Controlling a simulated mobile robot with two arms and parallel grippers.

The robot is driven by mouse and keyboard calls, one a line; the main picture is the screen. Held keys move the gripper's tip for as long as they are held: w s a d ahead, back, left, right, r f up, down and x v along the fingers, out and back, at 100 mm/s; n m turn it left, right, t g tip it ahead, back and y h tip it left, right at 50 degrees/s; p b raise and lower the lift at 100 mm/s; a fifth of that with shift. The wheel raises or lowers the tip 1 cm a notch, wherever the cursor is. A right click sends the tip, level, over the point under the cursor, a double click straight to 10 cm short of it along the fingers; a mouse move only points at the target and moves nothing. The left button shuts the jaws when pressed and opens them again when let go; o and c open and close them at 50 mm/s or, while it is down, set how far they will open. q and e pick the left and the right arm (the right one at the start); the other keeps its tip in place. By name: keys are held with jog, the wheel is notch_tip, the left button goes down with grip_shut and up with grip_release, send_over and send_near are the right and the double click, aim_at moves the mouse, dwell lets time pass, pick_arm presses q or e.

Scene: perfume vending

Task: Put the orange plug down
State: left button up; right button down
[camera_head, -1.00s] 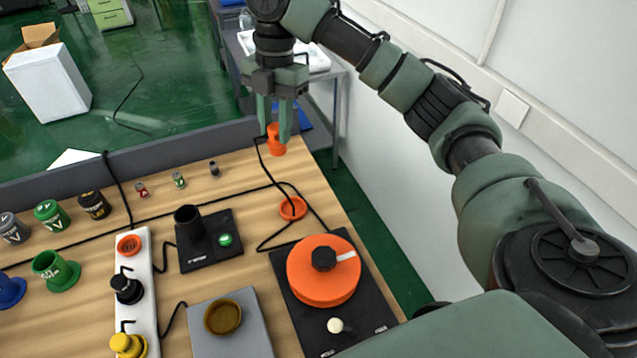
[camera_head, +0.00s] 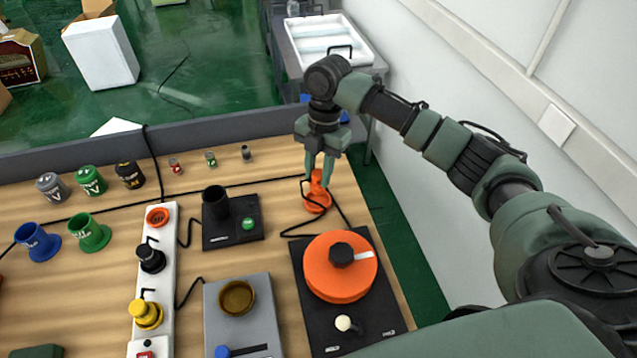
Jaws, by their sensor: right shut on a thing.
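The orange plug (camera_head: 317,181) is upright between the fingers of my right gripper (camera_head: 319,178), which is shut on it. The plug is over the orange ring-shaped holder (camera_head: 317,203) at the back right of the table; I cannot tell whether it is touching or seated in the holder. A black cable runs by the holder. My left gripper is not in view; a green piece at the bottom left edge cannot be made out.
The white power strip (camera_head: 156,260) has an orange empty socket (camera_head: 157,217), a black plug (camera_head: 151,258) and a yellow plug (camera_head: 146,314). An orange round device (camera_head: 340,280) on a black base stands in front of the holder. A black cup (camera_head: 215,203) stands left. A wall is at the right.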

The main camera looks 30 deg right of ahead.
aim_at(318, 187)
notch_tip(318, 187, down, 4)
jog(key=shift+f+p, duration=0.1)
jog(key=shift+p, duration=0.25)
jog(key=shift+f, duration=0.25)
jog(key=shift+f, duration=0.1)
jog(key=c, duration=1.1)
grip_release()
notch_tip(318, 187, up, 12)
jog(key=w+d+b, duration=0.1)
jog(key=b, duration=0.1)
jog(key=shift+d+b, duration=0.3)
jog(key=shift+b, duration=0.05)
jog(key=shift+s, duration=0.1)
